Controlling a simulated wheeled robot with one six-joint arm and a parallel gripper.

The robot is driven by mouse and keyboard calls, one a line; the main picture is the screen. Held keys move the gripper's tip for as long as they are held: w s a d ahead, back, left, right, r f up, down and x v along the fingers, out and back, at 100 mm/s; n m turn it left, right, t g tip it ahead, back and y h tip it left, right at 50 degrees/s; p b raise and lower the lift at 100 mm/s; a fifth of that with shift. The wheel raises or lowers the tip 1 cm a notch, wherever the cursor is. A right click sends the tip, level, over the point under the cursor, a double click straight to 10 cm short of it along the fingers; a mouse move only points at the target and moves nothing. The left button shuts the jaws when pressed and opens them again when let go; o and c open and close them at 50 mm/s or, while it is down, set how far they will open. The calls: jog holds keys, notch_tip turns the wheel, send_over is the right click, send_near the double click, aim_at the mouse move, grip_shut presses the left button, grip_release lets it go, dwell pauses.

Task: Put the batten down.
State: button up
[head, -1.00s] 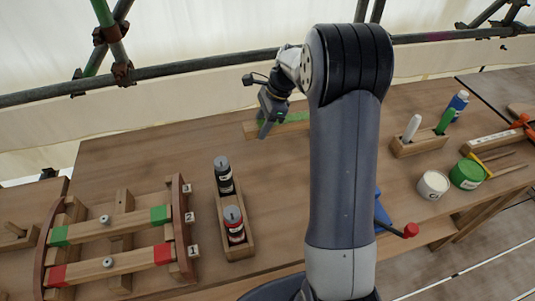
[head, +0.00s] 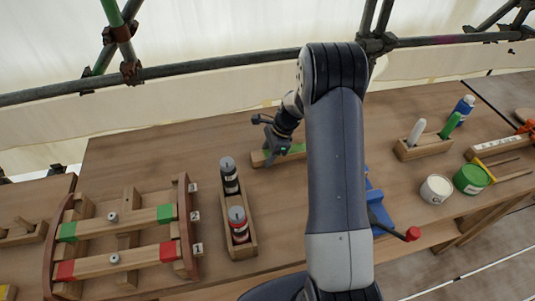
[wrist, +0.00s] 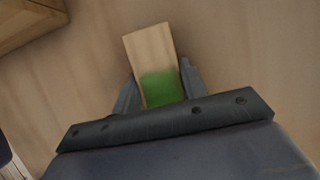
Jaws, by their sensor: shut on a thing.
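The batten (head: 260,158) is a short pale wooden bar with a green band, at the back of the bench in the head view. My gripper (head: 275,150) is shut on it, pointing down. In the wrist view the batten (wrist: 148,48) sticks out between the two fingers of my gripper (wrist: 158,85), which grip it at the green part. It looks low over the bench top, but I cannot tell whether it touches. Its right end is hidden behind my arm in the head view.
A wooden holder (head: 240,252) with two bottles stands left of centre. A frame (head: 188,225) bearing green-ended and red-ended bars is at the left. A blue vise (head: 376,212), tins (head: 436,188) and a marker block (head: 424,147) are at the right. Bench left of the batten is clear.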

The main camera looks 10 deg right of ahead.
jog(key=shift+f, duration=0.2)
jog(key=o, duration=1.2)
jog(key=shift+r, duration=0.1)
jog(key=shift+c, duration=0.2)
jog(key=b+v, duration=0.1)
jog(key=v, duration=1.1)
jog(key=shift+b, duration=0.3)
